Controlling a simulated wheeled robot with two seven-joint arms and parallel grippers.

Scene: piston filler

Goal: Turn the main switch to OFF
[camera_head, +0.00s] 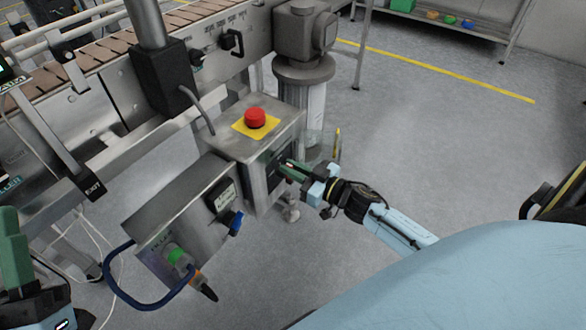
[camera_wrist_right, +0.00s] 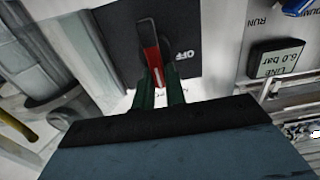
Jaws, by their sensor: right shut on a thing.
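The main switch is a red-and-black handle (camera_wrist_right: 152,58) on a black plate (camera_wrist_right: 185,70) in the right wrist view. The word OFF is printed on the plate, to the right of the handle. The handle stands nearly upright in that view, leaning a little. My right gripper (camera_wrist_right: 158,95) has its green fingers shut on the handle's near end. In the head view my right gripper (camera_head: 290,170) is at the front of the steel switch box (camera_head: 262,132), hiding most of the switch. My left gripper (camera_head: 15,250) shows only partly at the lower left edge, away from the switch.
A red emergency button (camera_head: 255,118) on a yellow plate tops the box. A second box (camera_head: 180,215) beside it carries a gauge display (camera_head: 224,197), a blue knob (camera_head: 235,222) and a blue hose (camera_head: 125,295). A conveyor (camera_head: 110,45) runs behind.

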